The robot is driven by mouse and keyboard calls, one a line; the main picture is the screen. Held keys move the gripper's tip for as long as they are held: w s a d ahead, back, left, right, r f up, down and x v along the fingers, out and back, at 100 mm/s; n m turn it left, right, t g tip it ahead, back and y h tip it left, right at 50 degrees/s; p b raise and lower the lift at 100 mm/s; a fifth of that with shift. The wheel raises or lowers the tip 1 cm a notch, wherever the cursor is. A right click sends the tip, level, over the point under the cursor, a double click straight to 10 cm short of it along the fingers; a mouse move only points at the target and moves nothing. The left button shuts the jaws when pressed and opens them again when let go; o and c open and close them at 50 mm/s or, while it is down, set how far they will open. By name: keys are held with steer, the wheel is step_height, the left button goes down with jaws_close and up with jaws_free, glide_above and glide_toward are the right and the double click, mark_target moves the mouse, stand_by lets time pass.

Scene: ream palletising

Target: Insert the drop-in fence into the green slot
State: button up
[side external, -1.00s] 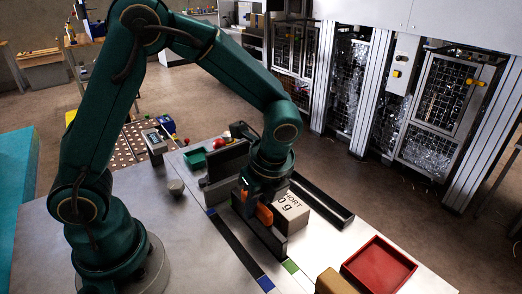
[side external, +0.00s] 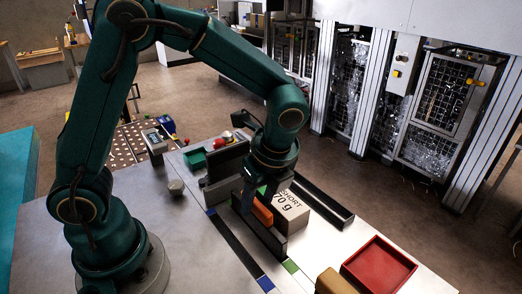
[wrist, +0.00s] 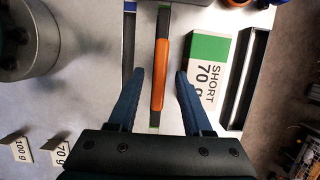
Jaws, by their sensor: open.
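The drop-in fence is a dark upright panel (side external: 265,238) with an orange grip (side external: 263,214) on top. It stands in line with the green mark (side external: 291,266), beside the ream marked SHORT 70 g (side external: 290,212). Its lower edge is too small to tell how deep it sits in the green slot. My gripper (side external: 252,203) is open above the fence. In the wrist view the orange grip (wrist: 158,85) lies between my two spread fingers, with a gap on each side. The dark strip with blue end marks (wrist: 129,60) runs parallel, left of the fence.
A black rail (side external: 323,204) lies right of the ream. A dark panel (side external: 229,158) and grey block (side external: 220,190) stand behind. A red tray (side external: 378,266) and a brown box (side external: 335,283) are at the front right. The table left of the dark strip is mostly clear.

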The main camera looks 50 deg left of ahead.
steer(key=v, duration=0.8)
steer(key=shift+d+r, duration=0.1)
steer(key=s+a+r+n+t+h, duration=0.1)
steer(key=s+a+n+t+h, duration=0.2)
steer(key=s+n, duration=0.6)
steer(key=n+t, duration=0.2)
steer(key=n, duration=0.7)
steer(key=shift+r+t, duration=0.3)
steer(key=shift+r, duration=0.05)
